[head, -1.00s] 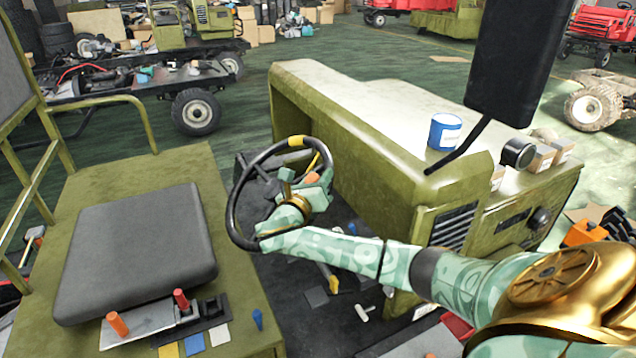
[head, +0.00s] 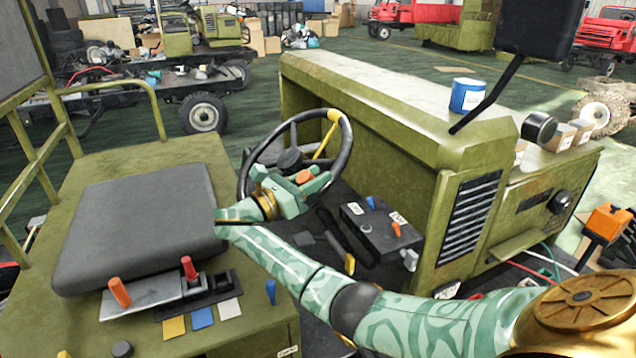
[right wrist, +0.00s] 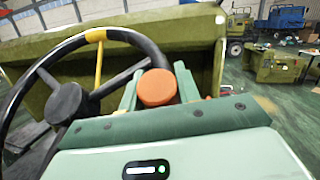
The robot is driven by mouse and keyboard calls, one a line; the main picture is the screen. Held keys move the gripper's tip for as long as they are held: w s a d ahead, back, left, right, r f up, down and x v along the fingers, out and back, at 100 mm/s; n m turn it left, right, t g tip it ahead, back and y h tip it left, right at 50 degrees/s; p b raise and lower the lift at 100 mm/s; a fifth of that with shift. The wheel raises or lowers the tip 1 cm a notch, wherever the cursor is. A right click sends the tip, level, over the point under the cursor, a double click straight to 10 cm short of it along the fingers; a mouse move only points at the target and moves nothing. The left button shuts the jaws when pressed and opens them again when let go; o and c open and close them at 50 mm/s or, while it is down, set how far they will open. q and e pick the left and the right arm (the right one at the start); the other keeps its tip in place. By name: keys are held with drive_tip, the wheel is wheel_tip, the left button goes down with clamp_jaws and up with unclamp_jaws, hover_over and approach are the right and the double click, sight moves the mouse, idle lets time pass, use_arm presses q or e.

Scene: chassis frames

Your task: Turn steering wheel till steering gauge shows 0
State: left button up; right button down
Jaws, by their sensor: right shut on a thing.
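The black steering wheel (head: 345,150) stands tilted beside the green bonnet, with a yellow band at the upper right of its rim. It also shows in the right wrist view (right wrist: 62,52), with its hub and spokes at the left. A round orange piece (right wrist: 157,88) shows between the fingers and hides part of the rim. I cannot make out the steering gauge. My left gripper is not in view.
A black seat (head: 140,225) is left of the wheel. A dark box with blue and orange levers (head: 378,230) stands below right of it. A green bonnet (head: 400,110) bears a blue tin (head: 467,96). A panel with red and orange handles (head: 165,290) is at the front.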

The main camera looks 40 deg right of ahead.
drive_tip(key=shift+a, duration=0.1)
idle(0.3)
drive_tip(key=c, duration=1)
unclamp_jaws()
drive_tip(key=shift+f, duration=0.1)
drive_tip(key=a+f+b, duration=0.1)
drive_tip(key=a+b, duration=0.1)
drive_tip(key=a, duration=0.3)
drive_tip(key=a+f+b, duration=0.1)
drive_tip(key=a+b, duration=0.1)
drive_tip(key=a, duration=0.3)
drive_tip(key=w+a+f+b, duration=0.1)
drive_tip(key=a+b, duration=0.1)
drive_tip(key=a, duration=0.4)
drive_tip(key=shift+w, duration=0.1)
drive_tip(key=shift+f, duration=0.1)
